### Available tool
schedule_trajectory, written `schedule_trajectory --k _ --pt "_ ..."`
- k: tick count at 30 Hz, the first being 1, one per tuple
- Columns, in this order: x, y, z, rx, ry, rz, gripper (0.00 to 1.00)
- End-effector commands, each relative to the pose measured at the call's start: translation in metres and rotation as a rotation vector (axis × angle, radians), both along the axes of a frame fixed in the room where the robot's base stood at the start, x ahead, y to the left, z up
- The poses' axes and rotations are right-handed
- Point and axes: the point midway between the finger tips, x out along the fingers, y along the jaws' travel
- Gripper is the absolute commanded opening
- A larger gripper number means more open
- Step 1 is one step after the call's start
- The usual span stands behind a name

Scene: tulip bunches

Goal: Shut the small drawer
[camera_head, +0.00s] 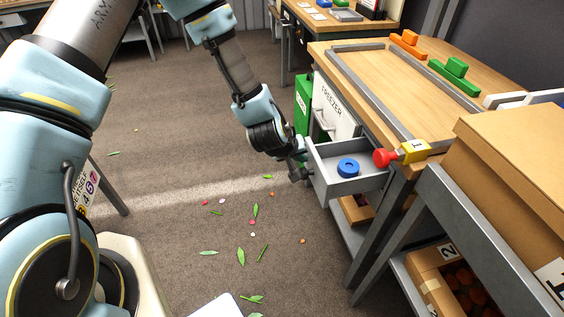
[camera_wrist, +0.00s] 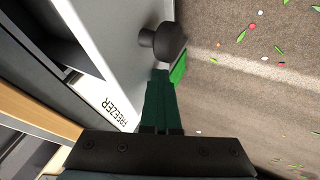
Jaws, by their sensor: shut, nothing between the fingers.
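The small grey drawer (camera_head: 347,183) stands pulled out from under the wooden workbench in the head view, with a blue round object (camera_head: 348,168) inside. In the wrist view its grey front (camera_wrist: 125,35) carries a dark round knob (camera_wrist: 163,41). My gripper (camera_head: 299,165) is at the drawer's front, on its left side in the head view. In the wrist view my gripper (camera_wrist: 161,73) is shut and empty, its fingertips close to the knob. I cannot tell whether they touch the front.
The white freezer (camera_head: 333,108) and a green bin (camera_head: 303,98) stand beyond the drawer. A red knob with a yellow block (camera_head: 413,151) sits at the bench edge above the drawer. Cardboard boxes (camera_head: 505,150) are at the right. Leaves and petals lie on the open floor.

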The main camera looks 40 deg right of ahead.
Motion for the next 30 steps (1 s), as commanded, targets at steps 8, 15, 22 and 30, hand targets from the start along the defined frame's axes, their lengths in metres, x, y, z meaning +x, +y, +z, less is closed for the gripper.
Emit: schedule_trajectory --k 8,15,22,30 --pt "-0.03 -0.075 0.001 -0.005 -0.003 -0.005 0.0" --pt "-0.049 -0.122 0.001 -0.003 -0.002 -0.005 0.0" --pt "-0.059 -0.149 0.001 -0.002 -0.001 -0.001 0.0" --pt "-0.062 -0.16 0.001 -0.002 -0.001 -0.001 0.0"
